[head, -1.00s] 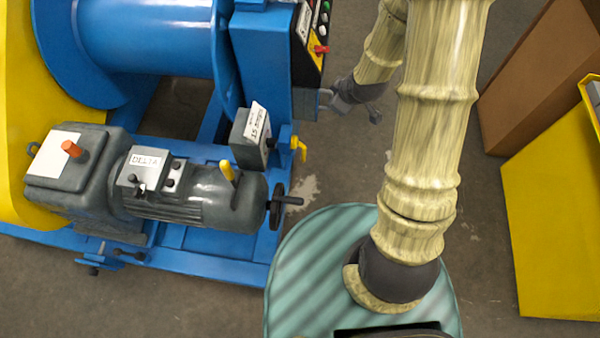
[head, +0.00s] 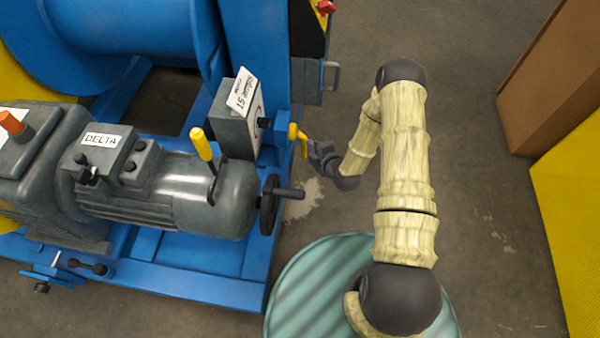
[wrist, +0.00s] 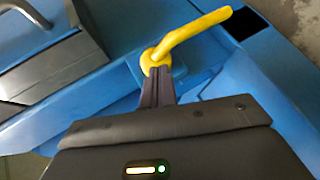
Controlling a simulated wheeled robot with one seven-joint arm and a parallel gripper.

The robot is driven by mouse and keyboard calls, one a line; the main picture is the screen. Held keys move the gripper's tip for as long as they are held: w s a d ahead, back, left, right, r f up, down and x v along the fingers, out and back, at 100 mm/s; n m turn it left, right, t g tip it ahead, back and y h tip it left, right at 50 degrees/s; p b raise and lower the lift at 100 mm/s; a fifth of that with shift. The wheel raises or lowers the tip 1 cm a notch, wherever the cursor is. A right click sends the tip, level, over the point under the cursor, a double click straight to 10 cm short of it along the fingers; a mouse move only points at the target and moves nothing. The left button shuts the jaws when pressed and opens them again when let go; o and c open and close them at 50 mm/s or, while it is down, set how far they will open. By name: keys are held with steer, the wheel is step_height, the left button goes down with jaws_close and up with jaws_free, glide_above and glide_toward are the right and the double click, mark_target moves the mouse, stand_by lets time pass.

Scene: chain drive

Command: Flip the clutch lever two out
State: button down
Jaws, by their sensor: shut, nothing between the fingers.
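A yellow bent lever (head: 301,139) sits on the blue frame right of the grey box with a paper tag; no marking on it can be read, so I cannot tell if it is clutch lever two. In the wrist view the lever (wrist: 192,37) rises from a round yellow hub and slants up to the right. My gripper (head: 310,148) is just right of this lever in the head view. In the wrist view its fingers (wrist: 157,78) are shut and empty, with tips at the hub's lower edge; I cannot tell whether they touch.
A grey motor (head: 165,195) with a yellow-tipped lever (head: 201,146) and a black handwheel (head: 269,205) stands left of my arm. The grey box (head: 238,118) is close to my gripper. A brown box (head: 545,80) and yellow panel (head: 570,190) stand right. Floor between is clear.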

steer(key=s+f+n+t+b, duration=0.1)
steer(key=s+f+b, duration=0.1)
steer(key=f+b, duration=0.3)
steer(key=s+f+n+t+b, duration=0.1)
steer(key=f+b, duration=0.4)
steer(key=f, duration=0.7)
steer(key=shift+s+a+t, duration=0.3)
steer(key=shift+s+t, duration=0.3)
steer(key=shift+t, duration=0.2)
steer(key=b+x, duration=0.6)
steer(key=x, duration=0.4)
steer(key=shift+d+r+p, duration=0.1)
steer(key=shift+p, duration=0.25)
